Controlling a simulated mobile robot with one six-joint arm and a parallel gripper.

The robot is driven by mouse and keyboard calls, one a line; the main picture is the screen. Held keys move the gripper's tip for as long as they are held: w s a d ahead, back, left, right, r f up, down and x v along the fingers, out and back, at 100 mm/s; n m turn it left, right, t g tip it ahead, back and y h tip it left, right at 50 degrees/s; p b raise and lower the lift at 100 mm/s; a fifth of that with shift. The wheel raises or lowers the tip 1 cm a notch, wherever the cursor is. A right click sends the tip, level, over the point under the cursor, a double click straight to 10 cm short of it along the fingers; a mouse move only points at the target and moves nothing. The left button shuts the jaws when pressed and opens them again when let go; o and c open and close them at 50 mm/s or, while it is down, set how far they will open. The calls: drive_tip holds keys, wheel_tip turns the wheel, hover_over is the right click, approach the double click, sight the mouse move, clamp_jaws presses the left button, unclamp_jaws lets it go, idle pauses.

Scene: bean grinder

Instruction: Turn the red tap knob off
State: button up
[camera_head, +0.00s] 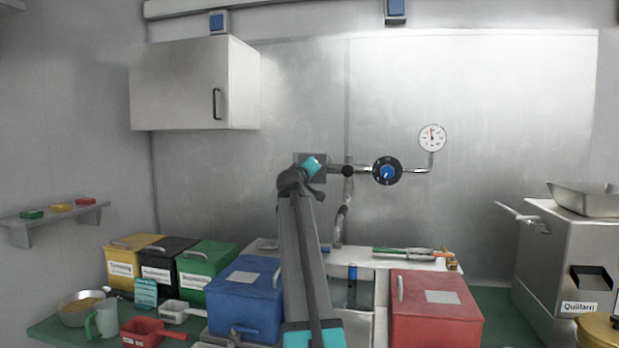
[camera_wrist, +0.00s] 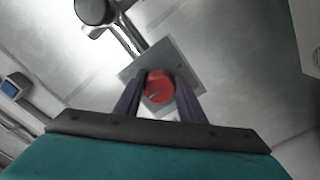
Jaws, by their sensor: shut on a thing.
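The red tap knob (camera_wrist: 159,87) shows in the wrist view, on a square grey wall plate (camera_wrist: 185,58). My gripper (camera_wrist: 160,92) has its two dark fingers on either side of the knob and is shut on it. A thin light mark shows on the knob's face. In the head view my arm and gripper (camera_head: 312,168) reach up to the wall plate (camera_head: 299,158) and hide the knob there.
Right of the plate, a pipe carries a black valve with a blue centre (camera_head: 387,171) and a round gauge (camera_head: 432,137). Below stand a blue bin (camera_head: 243,290) and a red bin (camera_head: 436,312). A wall cabinet (camera_head: 180,85) hangs at upper left.

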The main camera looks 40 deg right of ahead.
drive_tip(key=shift+s+d+r, duration=0.1)
drive_tip(key=shift+d+r, duration=0.05)
drive_tip(key=shift+r, duration=0.1)
drive_tip(key=o, duration=1)
drive_tip(key=shift+d, duration=0.1)
drive_tip(key=shift+o, duration=0.2)
drive_tip(key=shift+f, duration=0.15)
drive_tip(key=shift+a, duration=0.2)
drive_tip(key=v, duration=1.3)
drive_tip(key=shift+a, duration=0.3)
drive_tip(key=shift+s, duration=0.2)
